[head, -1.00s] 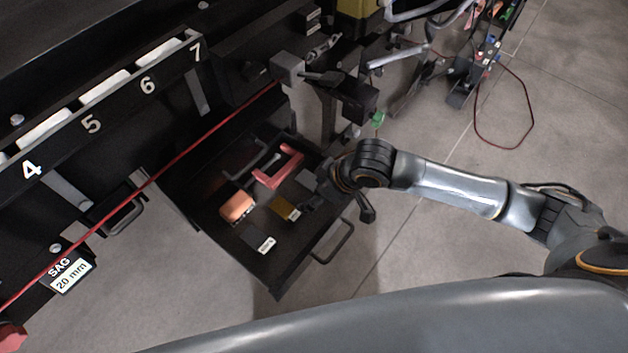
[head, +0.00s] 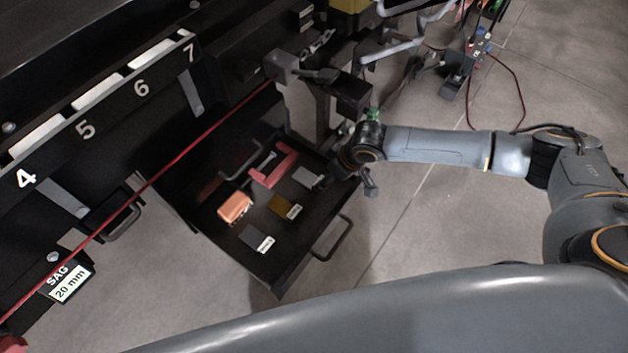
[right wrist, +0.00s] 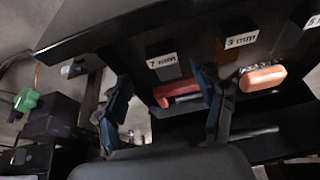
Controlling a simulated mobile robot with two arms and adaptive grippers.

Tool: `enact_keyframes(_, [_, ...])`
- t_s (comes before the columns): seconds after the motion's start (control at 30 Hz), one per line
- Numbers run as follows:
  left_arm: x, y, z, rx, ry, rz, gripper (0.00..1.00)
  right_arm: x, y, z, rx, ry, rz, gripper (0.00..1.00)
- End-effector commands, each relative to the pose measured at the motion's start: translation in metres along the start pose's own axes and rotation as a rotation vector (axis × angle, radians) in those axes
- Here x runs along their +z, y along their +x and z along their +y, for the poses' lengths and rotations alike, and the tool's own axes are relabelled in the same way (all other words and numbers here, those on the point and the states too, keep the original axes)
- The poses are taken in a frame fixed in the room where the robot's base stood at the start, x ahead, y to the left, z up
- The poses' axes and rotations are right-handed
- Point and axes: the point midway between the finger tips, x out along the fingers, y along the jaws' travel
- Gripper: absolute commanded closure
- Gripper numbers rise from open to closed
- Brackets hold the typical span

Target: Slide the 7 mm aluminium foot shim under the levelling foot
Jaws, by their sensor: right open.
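The 7 mm shim (right wrist: 160,49) is a grey plate with a white "7 mm" label, lying in an open black drawer. In the head view the grey plate nearest my gripper (head: 307,177) appears to be this shim. My right gripper (head: 346,183) is open and empty above the drawer's right edge, just right of the shim. In the right wrist view its two blue-padded fingers (right wrist: 163,98) stand wide apart, with the shim beyond them, untouched. I cannot make out the levelling foot. My left gripper is not in view.
The drawer (head: 280,268) also holds a brass 3 mm plate (head: 285,207), a dark grey plate (head: 256,238), an orange block (head: 235,207) and a red piece (head: 274,170). A red cord (head: 170,168) runs along the black machine.

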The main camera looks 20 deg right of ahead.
Motion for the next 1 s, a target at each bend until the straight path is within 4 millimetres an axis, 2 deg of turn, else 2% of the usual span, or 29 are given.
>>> enact_keyframes(0.4, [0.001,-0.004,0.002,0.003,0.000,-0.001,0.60,-0.005,0.049,-0.002,0.000,0.000,-0.001,0.31])
enact_keyframes(0.67, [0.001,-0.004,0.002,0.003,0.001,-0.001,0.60,-0.004,0.052,-0.003,0.000,0.000,0.000,0.31])
enact_keyframes(0.77, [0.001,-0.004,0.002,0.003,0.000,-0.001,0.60,-0.004,0.052,-0.003,0.000,0.000,0.000,0.47])
enact_keyframes(1.0, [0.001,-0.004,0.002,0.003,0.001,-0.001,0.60,-0.004,0.052,-0.003,0.000,0.000,-0.001,0.96])
